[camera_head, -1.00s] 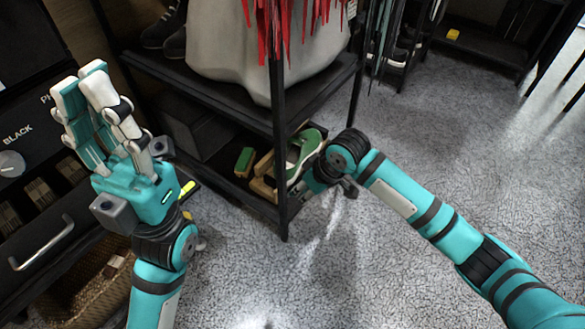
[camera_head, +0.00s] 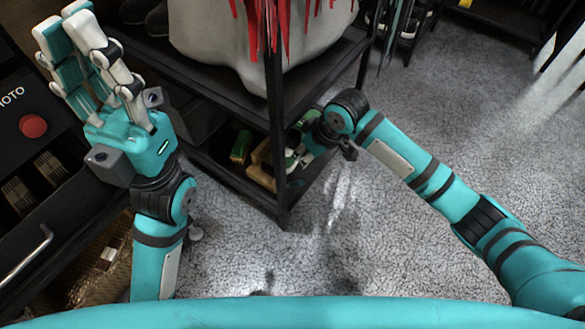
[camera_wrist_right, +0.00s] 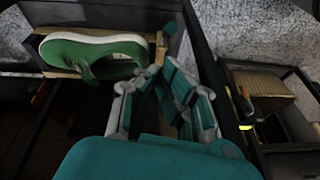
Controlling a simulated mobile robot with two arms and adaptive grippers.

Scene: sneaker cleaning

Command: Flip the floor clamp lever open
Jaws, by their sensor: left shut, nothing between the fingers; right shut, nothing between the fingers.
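A green and white sneaker (camera_wrist_right: 95,52) lies on a wooden block (camera_wrist_right: 60,72) in the right wrist view. In the head view the sneaker (camera_head: 308,122) shows partly on the lower shelf, behind the shelf post. My right gripper (camera_wrist_right: 158,80) is shut and empty beside the sneaker's right end. Its fingertips are close to a small upright piece at the block's end; I cannot tell whether they touch it or whether it is the clamp lever. In the head view my right gripper (camera_head: 297,162) is partly hidden. My left gripper (camera_head: 66,30) is shut, empty and raised at the left.
A black shelf unit (camera_head: 272,100) with a corner post stands in front of my right gripper. A green-and-wood brush (camera_head: 240,147) lies on its lower shelf. A drawer cabinet (camera_head: 20,130) is at the left. The grey floor (camera_head: 440,130) at the right is clear.

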